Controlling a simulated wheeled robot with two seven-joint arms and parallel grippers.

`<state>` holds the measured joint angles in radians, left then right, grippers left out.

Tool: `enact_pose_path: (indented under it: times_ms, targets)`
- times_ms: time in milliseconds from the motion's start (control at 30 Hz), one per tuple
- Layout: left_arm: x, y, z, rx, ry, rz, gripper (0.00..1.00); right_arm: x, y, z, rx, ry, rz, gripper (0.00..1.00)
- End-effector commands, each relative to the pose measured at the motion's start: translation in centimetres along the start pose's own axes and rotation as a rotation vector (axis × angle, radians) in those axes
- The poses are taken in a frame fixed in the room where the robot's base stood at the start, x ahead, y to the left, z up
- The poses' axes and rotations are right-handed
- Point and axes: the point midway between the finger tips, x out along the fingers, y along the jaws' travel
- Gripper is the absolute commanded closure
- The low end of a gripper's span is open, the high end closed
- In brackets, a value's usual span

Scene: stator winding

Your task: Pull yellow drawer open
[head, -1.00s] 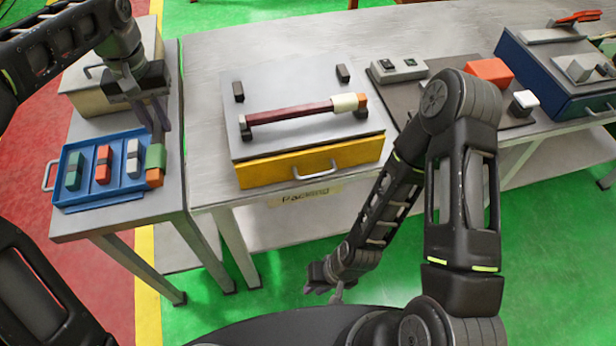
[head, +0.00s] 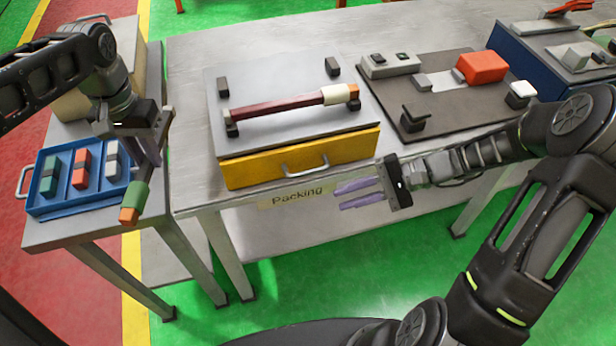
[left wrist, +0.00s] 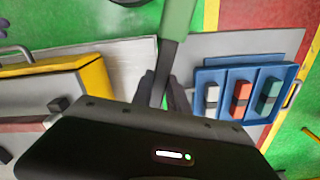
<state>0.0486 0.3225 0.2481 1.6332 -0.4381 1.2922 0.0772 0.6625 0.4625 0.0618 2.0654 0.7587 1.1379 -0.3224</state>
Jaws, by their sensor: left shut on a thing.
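The yellow drawer (head: 300,159) sits under a grey-topped box, with a silver handle (head: 305,167) on its front; the drawer looks shut. Its yellow front also shows in the left wrist view (left wrist: 96,75). My right gripper (head: 340,196) is open and empty, its two purple fingers apart, to the right of and below the handle and not touching it. My left gripper (head: 150,152) is shut on a green and orange piece (head: 135,203) that hangs beside the blue tray. In the left wrist view its green part (left wrist: 178,18) and grey shank (left wrist: 166,70) show.
A maroon bar with a white and orange end (head: 290,105) lies on the box top. The blue tray (head: 75,208) holds three coloured pieces on the side table. A dark fixture board (head: 440,112) stands to the right. Floor space is free before the table.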

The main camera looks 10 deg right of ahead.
Motion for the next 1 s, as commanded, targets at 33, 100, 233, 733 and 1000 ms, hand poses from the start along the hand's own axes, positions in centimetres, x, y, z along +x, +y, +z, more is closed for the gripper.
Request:
enact_pose_path:
  times_ms: [33,100,233,733,1000]
  targets:
    - [0.6,0.0,0.2,0.011,0.002,-0.001,1.00,-1.7,-1.4,-0.1,-0.016,-0.003,-0.063,0.80]
    - [0.9,0.1,0.4,0.026,0.002,-0.001,1.00,-3.7,-3.3,0.4,-0.040,-0.017,-0.138,0.80]
    - [1.1,0.1,0.6,0.040,0.002,-0.002,1.00,-6.0,-5.2,1.2,-0.073,-0.034,-0.217,0.80]
    - [1.1,0.2,0.6,0.045,0.001,-0.002,1.00,-6.3,-5.9,1.6,-0.083,-0.043,-0.239,0.80]
    - [0.5,0.2,0.6,0.044,0.001,-0.002,1.00,-3.5,-6.7,1.9,-0.082,-0.046,-0.238,0.80]
